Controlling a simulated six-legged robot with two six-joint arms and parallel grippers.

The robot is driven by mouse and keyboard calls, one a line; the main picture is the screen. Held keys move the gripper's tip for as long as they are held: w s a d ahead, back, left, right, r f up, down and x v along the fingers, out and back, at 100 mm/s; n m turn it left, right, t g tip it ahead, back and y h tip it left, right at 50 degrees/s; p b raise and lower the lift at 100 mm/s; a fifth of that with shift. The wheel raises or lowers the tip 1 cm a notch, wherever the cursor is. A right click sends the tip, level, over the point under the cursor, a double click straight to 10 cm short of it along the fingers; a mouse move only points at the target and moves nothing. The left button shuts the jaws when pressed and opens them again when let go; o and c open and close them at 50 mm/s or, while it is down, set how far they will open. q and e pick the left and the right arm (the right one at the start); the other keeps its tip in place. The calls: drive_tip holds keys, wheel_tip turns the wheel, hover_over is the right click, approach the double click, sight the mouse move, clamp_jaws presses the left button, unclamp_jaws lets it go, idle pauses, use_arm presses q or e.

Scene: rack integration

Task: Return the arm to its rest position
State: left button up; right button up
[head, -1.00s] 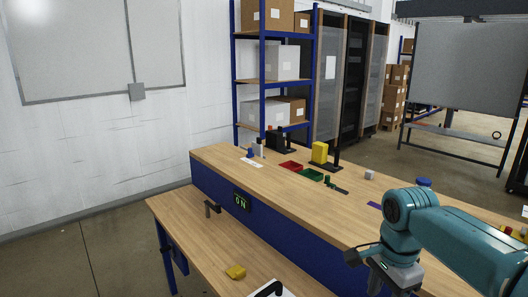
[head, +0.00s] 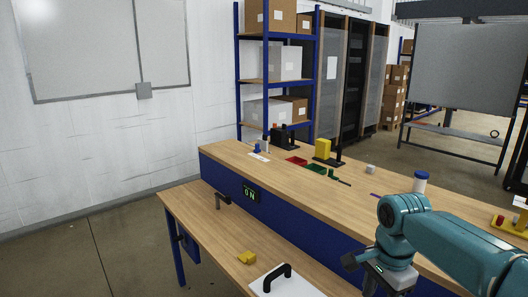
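My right arm (head: 455,243) is teal and comes in from the right edge over the wooden workbench. Its wrist hangs down near the bottom of the head view, with the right gripper (head: 378,282) at its lower end. The fingertips are cut off by the lower picture edge, so I cannot tell whether they are open or shut. I see nothing held in the visible part. My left arm and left gripper are not in view.
The raised bench top (head: 300,180) holds a red tray (head: 296,161), a green tray (head: 316,169) and a yellow block (head: 322,148). Floor is free at left.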

drive_tip(key=s+a+f+n+y+b, duration=0.1)
drive_tip(key=s+a+f+n, duration=0.15)
drive_tip(key=f, duration=0.75)
drive_tip(key=s+a+f+n+y, duration=0.1)
drive_tip(key=a+f+n, duration=0.2)
drive_tip(key=f, duration=0.6)
drive_tip(key=s+a+f+n+y+b, duration=0.1)
drive_tip(key=s+a+f+n, duration=0.15)
drive_tip(key=f, duration=0.75)
drive_tip(key=s+a+f+n, duration=0.1)
drive_tip(key=s+f+n, duration=0.1)
drive_tip(key=s+f, duration=0.3)
drive_tip(key=s+a+f+n, duration=0.2)
drive_tip(key=s+f, duration=0.3)
drive_tip(key=s, duration=0.5)
drive_tip(key=shift+s+f+y, duration=0.15)
drive_tip(key=shift+s+y, duration=0.25)
drive_tip(key=shift+a, duration=0.1)
